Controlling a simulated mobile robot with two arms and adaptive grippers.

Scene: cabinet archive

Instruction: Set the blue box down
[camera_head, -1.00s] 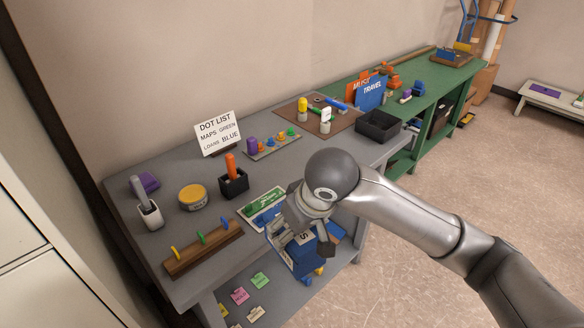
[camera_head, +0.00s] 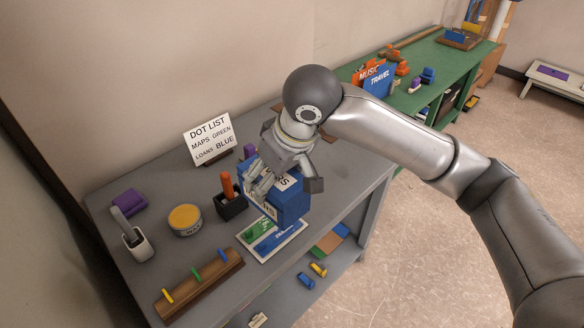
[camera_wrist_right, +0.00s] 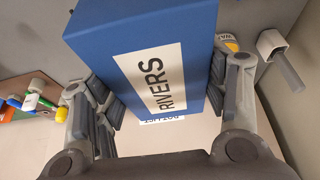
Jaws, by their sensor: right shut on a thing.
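The blue box (camera_head: 291,206) has a white label and is in my right gripper (camera_head: 283,172), over the grey table near a card with green and blue panels (camera_head: 268,247). I cannot tell whether its underside touches the table. In the right wrist view the blue box (camera_wrist_right: 108,42) fills the space between the two fingers of my right gripper (camera_wrist_right: 160,92), and its label reads RIVERS. The gripper is shut on it. My left gripper is not in view.
A black holder with an orange-handled item (camera_head: 231,206) stands just left of the box. A yellow-topped tin (camera_head: 185,219), a wooden rack with coloured pegs (camera_head: 199,287) and a DOT LIST sign (camera_head: 209,139) are also on the grey table (camera_head: 152,272).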

